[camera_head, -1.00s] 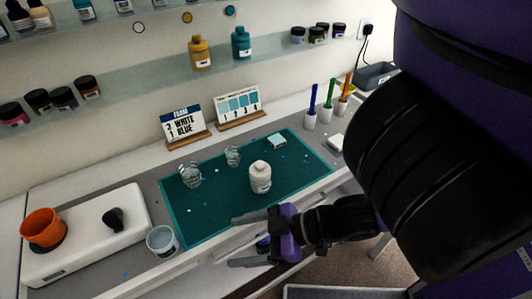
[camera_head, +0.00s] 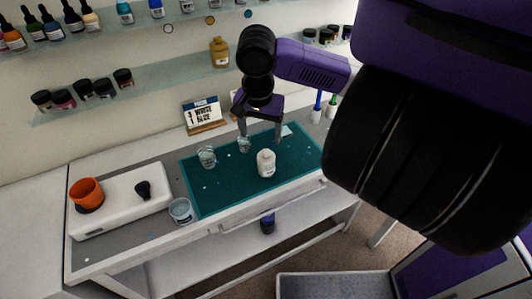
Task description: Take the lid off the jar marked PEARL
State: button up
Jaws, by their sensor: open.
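My gripper (camera_head: 261,136) points down over the back of the green mat, its two fingers apart with nothing seen between them. It is behind a white bottle (camera_head: 265,164) that stands upright on the mat. Small dark-lidded jars stand on the lower wall shelf: a left group (camera_head: 83,89) and a right group (camera_head: 325,36) partly cut off by my arm. Their labels are too small to read, so I cannot tell which jar is marked PEARL. All these jars look closed.
The green mat (camera_head: 222,192) also holds two clear cups (camera_head: 207,156) (camera_head: 244,144). A white scale (camera_head: 120,212) with an orange cup (camera_head: 86,193) and a clear tub (camera_head: 181,211) are at left. A sign (camera_head: 203,113) stands behind; pens (camera_head: 317,107) are at right.

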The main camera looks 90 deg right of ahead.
aim_at(266, 152)
jog(key=shift+s, duration=0.45)
jog(key=shift+s+f+m+g, duration=0.1)
jog(key=shift+f+m+g, duration=0.2)
jog(key=shift+f, duration=0.05)
jog(key=shift+s+f+b, duration=0.15)
jog(key=shift+f+b, duration=0.1)
jog(key=shift+f, duration=1.5)
jog(key=shift+s+f+b, duration=0.1)
jog(key=shift+f+b, duration=0.15)
jog(key=shift+f, duration=1.5)
jog(key=c, duration=1.3)
